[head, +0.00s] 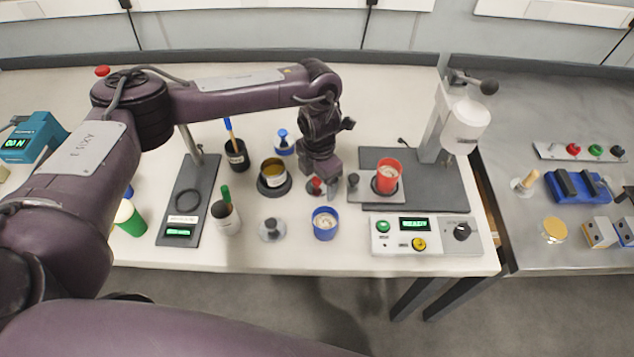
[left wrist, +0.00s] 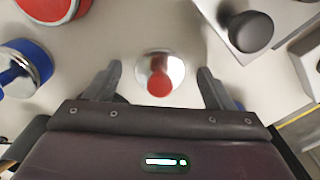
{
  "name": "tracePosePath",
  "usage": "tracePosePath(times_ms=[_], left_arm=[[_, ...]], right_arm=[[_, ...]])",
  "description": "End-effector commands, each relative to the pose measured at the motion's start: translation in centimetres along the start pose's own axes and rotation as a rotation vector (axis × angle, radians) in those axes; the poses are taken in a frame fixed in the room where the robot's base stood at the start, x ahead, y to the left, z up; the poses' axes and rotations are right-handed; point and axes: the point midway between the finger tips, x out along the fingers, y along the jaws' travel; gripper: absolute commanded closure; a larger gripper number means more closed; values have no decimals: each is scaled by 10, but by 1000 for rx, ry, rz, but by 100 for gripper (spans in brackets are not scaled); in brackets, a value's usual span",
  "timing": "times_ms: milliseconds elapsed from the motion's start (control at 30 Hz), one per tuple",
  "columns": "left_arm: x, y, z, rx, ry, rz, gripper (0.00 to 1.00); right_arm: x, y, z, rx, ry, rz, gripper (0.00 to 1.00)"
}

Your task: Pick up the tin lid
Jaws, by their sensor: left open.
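A round silvery lid with a red knob (left wrist: 160,78), which I take to be the tin lid, lies flat on the white table. In the head view its red knob (head: 316,184) shows just beside my fingers, and the arm hides part of the lid. My left gripper (head: 322,190) points down over it. In the left wrist view the open fingers of this gripper (left wrist: 158,86) stand to either side of the lid, with clear gaps and nothing held. An open tin with yellowish contents (head: 273,174) stands to the left. My right gripper is out of view.
A grey disc with a dark knob (head: 271,229) and a blue cup (head: 325,223) stand nearer the front. A blue-knobbed piece (head: 284,143) is behind.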

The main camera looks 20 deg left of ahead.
Motion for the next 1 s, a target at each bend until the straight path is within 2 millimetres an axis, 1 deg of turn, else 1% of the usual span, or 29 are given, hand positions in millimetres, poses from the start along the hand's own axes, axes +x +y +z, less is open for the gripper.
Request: tracePosePath(times_ms=[67,100,400,467,767,867,1000], left_arm=[[0,0,0,0,0,0,24],[0,0,0,0,0,0,27],[0,0,0,0,-1,0,66],[0,0,0,0,-1,-1,72],[-3,0,1,0,-2,-1,72],[-10,0,1,0,-4,-1,72],[-29,0,1,0,-5,0,72]], right_arm=[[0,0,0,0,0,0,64],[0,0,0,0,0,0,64],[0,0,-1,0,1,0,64],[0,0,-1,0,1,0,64],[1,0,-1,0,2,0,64],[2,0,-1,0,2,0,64],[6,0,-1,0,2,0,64]])
